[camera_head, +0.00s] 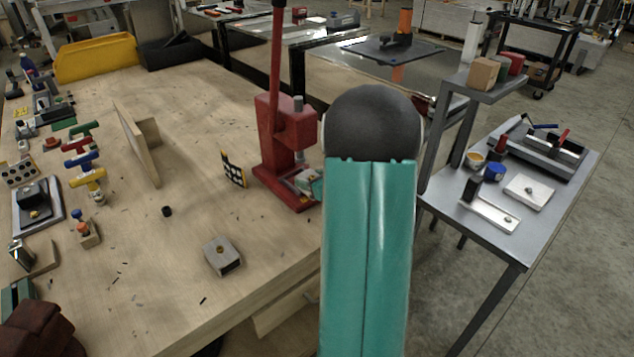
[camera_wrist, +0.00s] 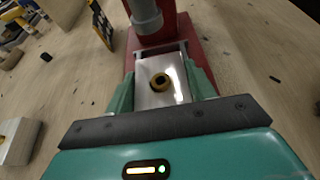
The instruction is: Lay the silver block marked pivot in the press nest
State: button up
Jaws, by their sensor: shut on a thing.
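My gripper (camera_wrist: 161,78) is shut on a silver block (camera_wrist: 150,98) with a brass ring and dark hole in its top; one teal finger lies along each side. No mark on it is readable. The block lies flat at the foot of the red press (camera_head: 285,150), just in front of the grey ram (camera_wrist: 145,18). Grey edges, perhaps of the nest, show around its far end; I cannot tell whether it rests on the nest floor. In the head view, my arm hides most of the gripper (camera_head: 313,184) and the block.
Another silver block (camera_head: 222,257) with a brass-coloured hole sits on the workbench (camera_head: 180,305) front. A grey side table (camera_head: 500,245) stands at right.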

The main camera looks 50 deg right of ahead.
aim_at(304, 172)
jog(key=shift+w+d+f, duration=0.1)
jog(key=shift+w+d, duration=0.05)
jog(key=shift+w, duration=1.1)
jog(key=shift+w+d+f, duration=0.1)
jog(key=shift+w+d, duration=0.05)
jog(key=shift+w, duration=1.1)
jog(key=o, duration=1.3)
jog(key=shift+s, duration=0.1)
jog(key=v, duration=1.3)
jog(key=shift+s+a+r, duration=0.15)
jog(key=shift+s+r, duration=0.05)
jog(key=shift+s, duration=0.1)
